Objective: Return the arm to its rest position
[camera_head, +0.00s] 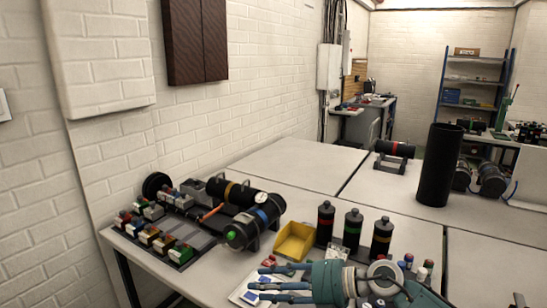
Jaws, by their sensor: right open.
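My right gripper (262,284) is at the bottom of the head view, with its teal wrist to the right and its fingers pointing left. The fingers are spread and nothing shows between them. They overlap a pale tray (237,294) with small blue and red items near the table's front edge; I cannot tell whether they touch it. A black cylinder with a blue band (262,217) lies in a holder on the left of the table, clear of the gripper. Another dark cylinder with a yellow band (228,190) lies behind it. My left gripper is out of view.
A yellow bin (295,241) and several dark bottles (353,229) stand just behind my right gripper. A tall black tube (439,165) stands at the back right. Racks of small coloured parts (160,240) fill the left side. The table's far middle (300,163) is clear.

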